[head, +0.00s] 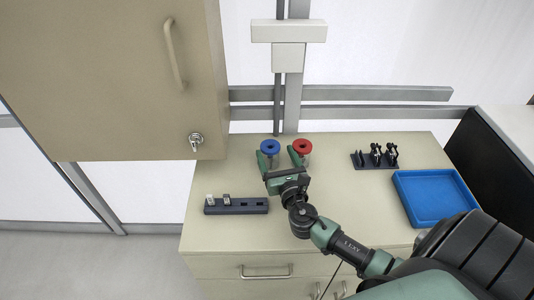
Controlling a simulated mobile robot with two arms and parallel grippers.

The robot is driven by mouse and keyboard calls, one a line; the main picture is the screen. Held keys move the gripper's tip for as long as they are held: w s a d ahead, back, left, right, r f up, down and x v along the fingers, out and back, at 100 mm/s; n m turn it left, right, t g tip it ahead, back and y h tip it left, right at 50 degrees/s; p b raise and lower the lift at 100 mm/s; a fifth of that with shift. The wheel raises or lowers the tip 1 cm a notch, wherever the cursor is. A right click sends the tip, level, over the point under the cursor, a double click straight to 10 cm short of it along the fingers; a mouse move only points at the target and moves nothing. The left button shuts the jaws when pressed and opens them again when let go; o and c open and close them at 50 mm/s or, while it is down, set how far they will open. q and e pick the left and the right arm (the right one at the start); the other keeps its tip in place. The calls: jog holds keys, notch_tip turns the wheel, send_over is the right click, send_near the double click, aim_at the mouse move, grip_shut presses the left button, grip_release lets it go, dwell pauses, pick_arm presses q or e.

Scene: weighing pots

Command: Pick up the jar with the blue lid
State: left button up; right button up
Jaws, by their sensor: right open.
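The jar with the blue lid (270,147) stands upright toward the back of the beige counter. A jar with a red lid (303,147) stands close to its right. My right gripper (279,158) is open just in front of the jars. Its green fingers point toward the back, one by the left side of the blue-lidded jar and one between the two jars. The fingers and palm hide part of the jar bodies, and I cannot tell whether a finger touches either jar. My left gripper is not in view.
A dark rack (238,206) with small pieces lies at the front left. A dark stand with black items (377,158) is at the back right, beside a blue tray (432,222). A beige cabinet (100,80) with a handle hangs at upper left. The counter (345,205) has free room right of the rack.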

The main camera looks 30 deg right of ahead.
aim_at(267, 144)
jog(key=shift+w+f+n+b, duration=0.15)
jog(key=shift+f+b, duration=0.05)
jog(key=shift+f, duration=0.25)
jog(key=shift+w+f+n+b, duration=0.1)
jog(key=shift+f+n+b, duration=0.1)
jog(key=shift+f, duration=0.25)
jog(key=shift+f+b, duration=0.2)
jog(key=shift+b, duration=0.1)
jog(key=shift+s+a+f+b, duration=0.1)
jog(key=shift+s+f+b, duration=0.1)
jog(key=shift+f+b, duration=0.3)
jog(key=shift+w, duration=0.15)
jog(key=x, duration=0.7)
jog(key=shift+w+r+p, duration=0.3)
jog(key=shift+w+p, duration=0.05)
jog(key=shift+w, duration=0.05)
jog(key=c, duration=1.5)
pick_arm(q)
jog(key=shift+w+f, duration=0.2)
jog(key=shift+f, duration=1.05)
pick_arm(e)
jog(key=shift+r, duration=0.15)
